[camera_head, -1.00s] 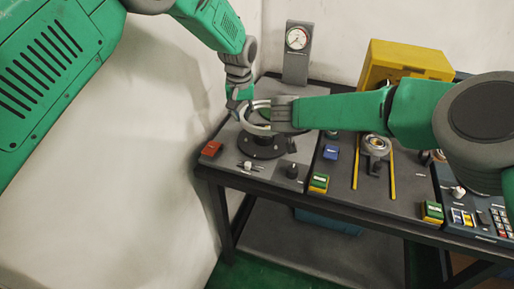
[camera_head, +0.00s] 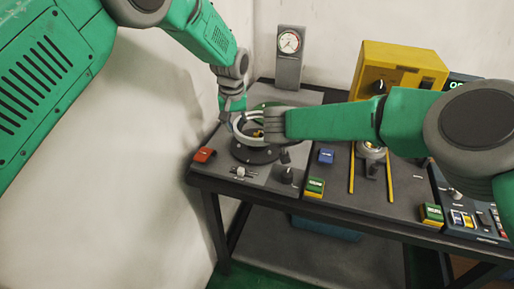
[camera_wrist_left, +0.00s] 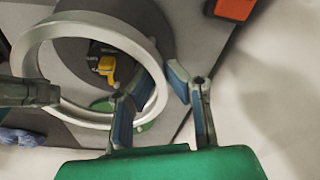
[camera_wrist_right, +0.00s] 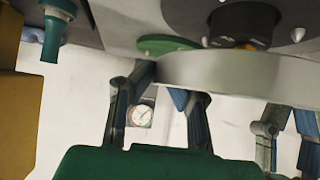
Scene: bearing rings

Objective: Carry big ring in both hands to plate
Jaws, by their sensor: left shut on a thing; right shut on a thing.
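The big ring (camera_head: 239,129) is a silver band held above a dark round plate (camera_head: 255,155) on the bench. My left gripper (camera_head: 235,108) is shut on the ring's left side. In the left wrist view one finger is inside the ring's wall (camera_wrist_left: 38,42) and one outside. My right gripper (camera_head: 276,123) is shut on the opposite side and hides that part in the head view. In the right wrist view its fingers (camera_wrist_right: 163,82) meet the ring's edge (camera_wrist_right: 235,75), with the plate (camera_wrist_right: 185,15) behind. I cannot tell the exact gap between ring and plate.
A gauge stand (camera_head: 289,55) rises behind. A yellow box (camera_head: 400,68) stands at the back right. A wall is close on the left.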

